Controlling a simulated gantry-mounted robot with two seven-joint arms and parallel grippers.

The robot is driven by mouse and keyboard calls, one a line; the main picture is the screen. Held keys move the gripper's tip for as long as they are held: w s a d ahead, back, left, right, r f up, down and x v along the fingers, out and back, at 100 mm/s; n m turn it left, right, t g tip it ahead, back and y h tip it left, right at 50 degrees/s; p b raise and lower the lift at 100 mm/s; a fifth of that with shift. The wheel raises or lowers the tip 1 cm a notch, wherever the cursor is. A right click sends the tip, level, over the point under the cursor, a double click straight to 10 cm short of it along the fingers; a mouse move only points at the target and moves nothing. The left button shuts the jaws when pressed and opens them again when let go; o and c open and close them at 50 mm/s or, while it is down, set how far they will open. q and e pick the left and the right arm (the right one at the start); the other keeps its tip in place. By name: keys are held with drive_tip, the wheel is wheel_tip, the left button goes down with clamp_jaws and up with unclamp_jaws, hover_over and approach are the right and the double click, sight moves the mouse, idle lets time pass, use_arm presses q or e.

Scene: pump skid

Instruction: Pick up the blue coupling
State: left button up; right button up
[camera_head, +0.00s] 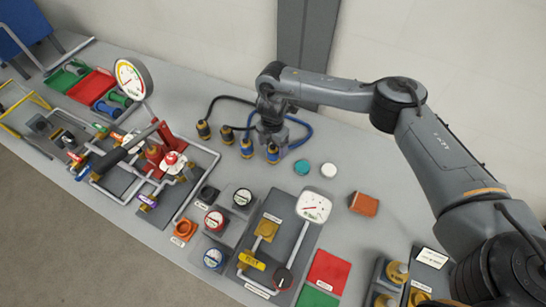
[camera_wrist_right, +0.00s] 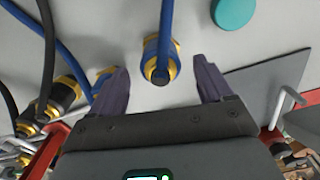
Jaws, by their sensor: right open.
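A blue coupling with a gold collar and a blue hose (camera_wrist_right: 161,52) sits between the fingers of my right gripper (camera_wrist_right: 160,72) in the right wrist view. The fingers are open, with a gap on each side of it. In the head view, this coupling (camera_head: 272,154) appears just below my right gripper (camera_head: 273,143). A second blue and gold coupling (camera_wrist_right: 105,74) is partly hidden behind the left finger. In the head view, it stands to the left (camera_head: 247,149). My left gripper is not in view.
Two dark couplings with black hoses (camera_head: 204,130) (camera_head: 227,134) stand to the left. A teal cap (camera_head: 302,167) and a white cap (camera_head: 328,170) lie to the right. A red valve pipe assembly (camera_head: 171,158) stands at front left. Bare grey bench (camera_head: 215,88) lies behind the hoses.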

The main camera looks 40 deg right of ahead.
sight(273, 150)
drive_tip(key=shift+f, duration=1.6)
drive_tip(key=shift+d, duration=0.1)
drive_tip(key=c, duration=1.3)
drive_tip(key=shift+o, duration=0.2)
drive_tip(key=shift+r, duration=0.2)
